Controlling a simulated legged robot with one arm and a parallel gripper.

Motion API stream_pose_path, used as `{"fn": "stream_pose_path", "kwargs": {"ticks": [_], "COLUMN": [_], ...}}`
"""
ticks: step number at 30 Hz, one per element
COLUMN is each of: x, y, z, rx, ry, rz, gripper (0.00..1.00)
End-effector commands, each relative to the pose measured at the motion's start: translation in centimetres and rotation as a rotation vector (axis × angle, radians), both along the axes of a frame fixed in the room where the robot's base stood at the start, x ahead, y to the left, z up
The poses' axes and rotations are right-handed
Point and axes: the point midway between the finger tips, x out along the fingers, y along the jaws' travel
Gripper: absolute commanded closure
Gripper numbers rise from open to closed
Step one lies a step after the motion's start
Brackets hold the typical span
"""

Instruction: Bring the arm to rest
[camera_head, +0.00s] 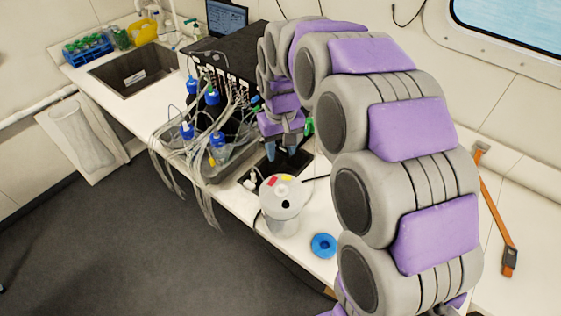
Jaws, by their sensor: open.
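My arm (425,130), grey with purple pads, rises at the right of the head view, arches back and comes down over the bench. My gripper (284,148) hangs at its far end with its fingers pointing down. It is open over a dark flat plate (296,160) on the bench, just behind a white lidded container. I see nothing between the fingers. I cannot tell whether the fingertips touch the plate.
The container (282,215) and a blue ring (323,246) stand near the bench's front edge. Left of my gripper is a tray (232,158) of blue-capped bottles with loose tubing, beside a black instrument (232,52). A sink (130,72) lies farther left.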

Motion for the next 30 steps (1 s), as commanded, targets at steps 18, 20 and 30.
{"fn": "stream_pose_path", "kwargs": {"ticks": [18, 20, 30], "x": [-0.1, -0.2, -7.2], "y": [0.0, -0.1, -5.1], "z": [3.2, 3.2, 2.3], "rx": [0.0, 0.0, -0.006], "ry": [0.003, 0.003, 0.036], "rz": [0.0, -0.001, -0.077], "gripper": [0.54, 0.54, 0.54]}}
